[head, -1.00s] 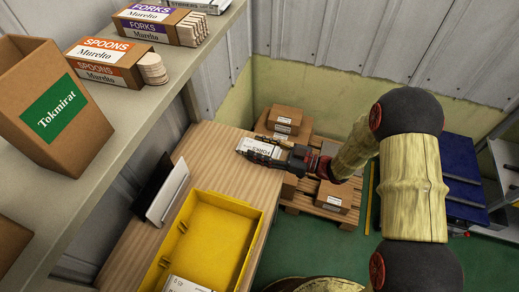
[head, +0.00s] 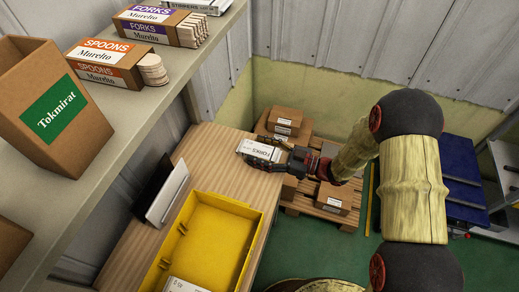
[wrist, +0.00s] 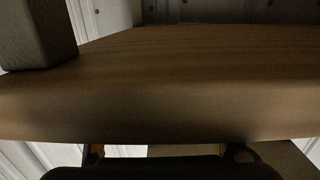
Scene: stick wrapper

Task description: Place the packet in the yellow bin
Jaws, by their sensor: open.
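The packet, a white box marked "FORKS" (head: 257,147), lies on the far end of the wooden table in the head view. My gripper (head: 262,161) is open beside the packet's near edge, reaching in from the right, and overlaps it slightly in the picture. I cannot tell whether they touch. The wrist view shows the dark fingers (wrist: 166,154) low in the picture, with nothing clearly held between them. The yellow bin (head: 232,200) stands nearer on the same table, with a white printed packet (head: 184,285) at its near end.
The wooden table (head: 205,150) has bare room between packet and bin. A dark and white panel (head: 168,193) stands left of the bin. A shelf (head: 125,125) with boxes runs along the left. Cardboard boxes (head: 285,118) and a pallet (head: 310,205) stand beyond the table.

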